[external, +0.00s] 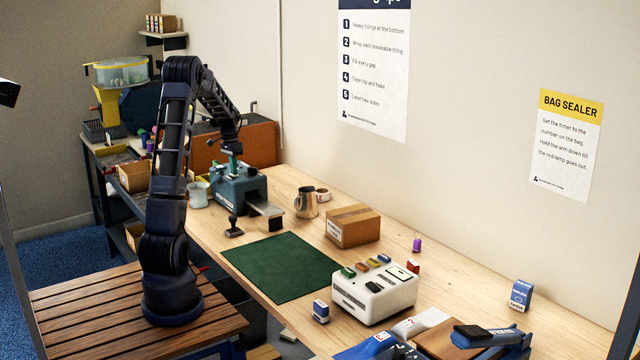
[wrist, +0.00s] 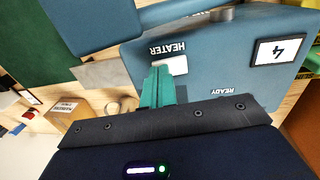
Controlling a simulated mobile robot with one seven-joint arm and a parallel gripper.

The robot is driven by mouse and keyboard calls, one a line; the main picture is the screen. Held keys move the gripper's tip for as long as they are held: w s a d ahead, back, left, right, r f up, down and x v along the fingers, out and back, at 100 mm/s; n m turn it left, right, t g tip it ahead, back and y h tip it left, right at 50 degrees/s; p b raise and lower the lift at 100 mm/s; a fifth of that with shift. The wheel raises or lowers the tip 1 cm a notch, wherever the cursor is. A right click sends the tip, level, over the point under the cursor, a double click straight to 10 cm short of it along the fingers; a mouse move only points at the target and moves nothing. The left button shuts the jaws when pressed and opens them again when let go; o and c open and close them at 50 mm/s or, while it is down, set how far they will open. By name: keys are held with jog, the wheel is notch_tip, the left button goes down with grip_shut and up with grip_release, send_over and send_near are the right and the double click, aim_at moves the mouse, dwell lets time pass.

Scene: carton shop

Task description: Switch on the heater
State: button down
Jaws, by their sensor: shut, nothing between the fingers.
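The blue-grey machine (external: 241,190) stands on the bench near its far left end, with a grey shelf sticking out to the right. In the wrist view its face (wrist: 222,62) carries the words HEATER and READY, upside down, and a plate with a 4. A pale switch-like patch (wrist: 177,65) lies beside the word HEATER, partly covered by my fingers. My gripper (wrist: 158,72) has teal fingers, shut and empty, with tips at this patch. I cannot tell whether they touch it. In the external view my gripper (external: 232,162) is right above the machine.
A green mat (external: 283,266) lies in front of the machine. A metal jug (external: 306,203), a carton (external: 353,226) and a black-handled stamp (external: 233,227) stand nearby. A white cup (external: 198,194) is left of the machine. A white box with coloured buttons (external: 375,296) stands further right.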

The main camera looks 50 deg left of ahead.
jog(key=shift+f, duration=0.1)
jog(key=shift+d+f+y, duration=0.15)
jog(key=shift+d+y, duration=0.05)
jog(key=shift+y, duration=0.1)
jog(key=shift+a, duration=0.9)
jog(key=shift+r, duration=0.2)
notch_tip(320, 180, up, 14)
jog(key=a, duration=0.2)
jog(key=shift+f, duration=0.15)
